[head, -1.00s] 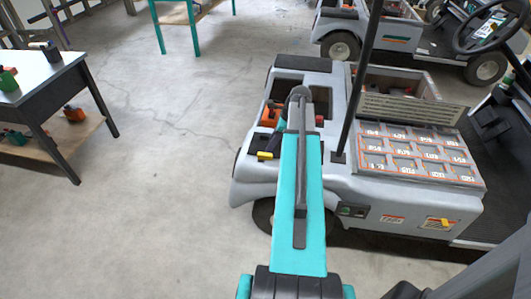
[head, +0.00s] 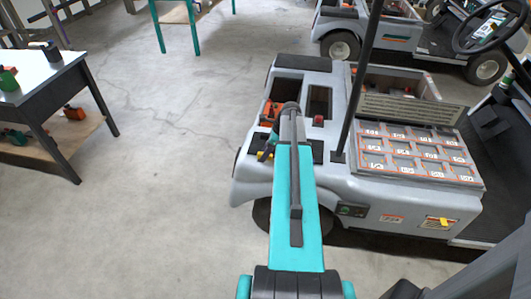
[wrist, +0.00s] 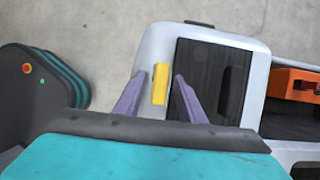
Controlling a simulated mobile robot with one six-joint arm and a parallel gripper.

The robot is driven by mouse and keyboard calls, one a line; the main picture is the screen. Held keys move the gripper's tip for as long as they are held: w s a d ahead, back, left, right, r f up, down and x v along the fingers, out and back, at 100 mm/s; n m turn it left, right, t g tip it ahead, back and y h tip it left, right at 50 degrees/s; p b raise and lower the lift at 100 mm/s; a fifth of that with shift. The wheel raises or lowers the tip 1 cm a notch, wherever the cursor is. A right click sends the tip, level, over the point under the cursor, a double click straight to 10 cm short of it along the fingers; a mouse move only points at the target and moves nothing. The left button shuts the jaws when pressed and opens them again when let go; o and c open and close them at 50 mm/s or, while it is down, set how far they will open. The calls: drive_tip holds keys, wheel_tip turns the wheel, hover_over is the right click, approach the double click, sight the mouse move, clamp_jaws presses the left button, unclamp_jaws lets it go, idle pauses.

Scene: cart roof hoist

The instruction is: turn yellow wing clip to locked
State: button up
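The yellow wing clip (wrist: 160,84) is a small upright bar in the wrist view, on the pale grey cart edge beside a dark panel (wrist: 208,75). My gripper (wrist: 160,75) has two purple fingers, spread apart, one on each side of the clip. A gap shows between each finger and the clip, so neither appears to touch it. How far the fingertips are above the clip is hard to tell. In the head view, a bit of yellow at the clip (head: 263,156) shows at the cart's near left corner, partly hidden by my arm.
The cart (head: 345,187) has a black upright post (head: 366,75) and a grid of numbered compartments (head: 420,152) right of my arm. An orange box (wrist: 292,84) sits in the cart's recess. A table (head: 40,80) stands far left. Open floor (head: 165,165) lies between.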

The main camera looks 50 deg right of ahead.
drive_tip(key=shift+c, duration=0.4)
drive_tip(key=shift+a, duration=0.1)
clamp_jaws()
